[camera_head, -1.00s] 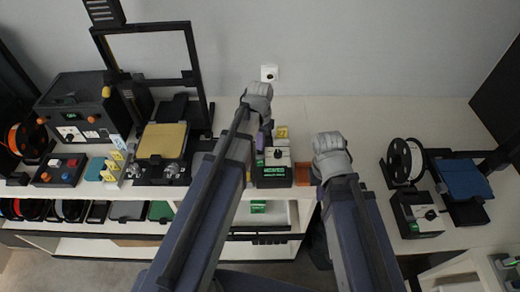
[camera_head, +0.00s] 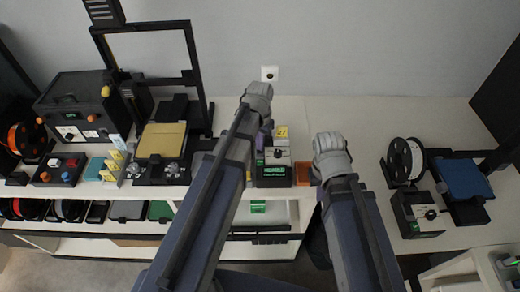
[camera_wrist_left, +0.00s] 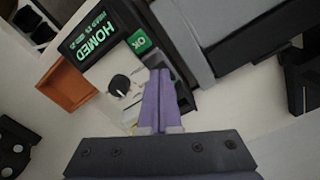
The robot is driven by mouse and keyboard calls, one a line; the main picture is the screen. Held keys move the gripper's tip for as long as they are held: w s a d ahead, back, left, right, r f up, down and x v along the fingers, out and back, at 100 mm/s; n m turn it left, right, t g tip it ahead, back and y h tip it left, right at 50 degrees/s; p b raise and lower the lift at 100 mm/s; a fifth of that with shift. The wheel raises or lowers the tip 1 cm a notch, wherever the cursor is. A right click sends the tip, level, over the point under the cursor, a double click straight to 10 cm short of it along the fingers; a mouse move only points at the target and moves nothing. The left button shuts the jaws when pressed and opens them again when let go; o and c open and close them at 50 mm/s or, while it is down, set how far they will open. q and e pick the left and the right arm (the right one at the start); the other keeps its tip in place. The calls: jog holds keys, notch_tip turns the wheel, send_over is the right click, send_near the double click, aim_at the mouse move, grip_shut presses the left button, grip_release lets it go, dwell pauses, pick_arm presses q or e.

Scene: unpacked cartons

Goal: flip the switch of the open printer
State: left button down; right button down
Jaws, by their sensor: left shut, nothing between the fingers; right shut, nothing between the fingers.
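A control box (camera_head: 274,170) with a lit green display stands at the middle of the bench. In the left wrist view its display (camera_wrist_left: 91,35) reads HOMED, beside a green OK button (camera_wrist_left: 139,41) and a black knob (camera_wrist_left: 119,85). My left gripper (camera_wrist_left: 157,80) is shut and empty, its purple fingers in front of the box's right side and covering part of it. In the head view the gripper (camera_head: 261,143) is partly behind my left arm. An open-frame printer with a yellow bed (camera_head: 162,140) stands to the left. I cannot make out a switch. My right gripper's fingers are hidden behind my right arm.
An orange tray (camera_head: 303,173) sits right of the control box. An enclosed printer (camera_head: 80,105) and a button box (camera_head: 58,170) stand at left. A blue-bed printer (camera_head: 465,178), spool (camera_head: 404,160) and second control box (camera_head: 415,214) stand at right. The bench behind my right arm is clear.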

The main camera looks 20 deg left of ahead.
pick_arm(q)
jog(key=shift+f+b, duration=0.65)
jog(key=shift+f, duration=0.05)
dwell(0.4)
notch_tip(320, 180, up, 7)
jog(key=p, duration=0.7)
jog(key=shift+r, duration=0.1)
jog(key=shift+s+d+f, duration=0.1)
jog(key=shift+f, duration=0.1)
jog(key=s+d+f+b, duration=0.2)
jog(key=s+d+b, duration=0.1)
jog(key=s+d, duration=0.2)
jog(key=s+d+f+m+y+b, duration=0.1)
jog(key=s+d+f+b, duration=0.2)
jog(key=s, duration=0.6)
jog(key=shift+d+f, duration=0.35)
jog(key=shift+d, duration=0.8)
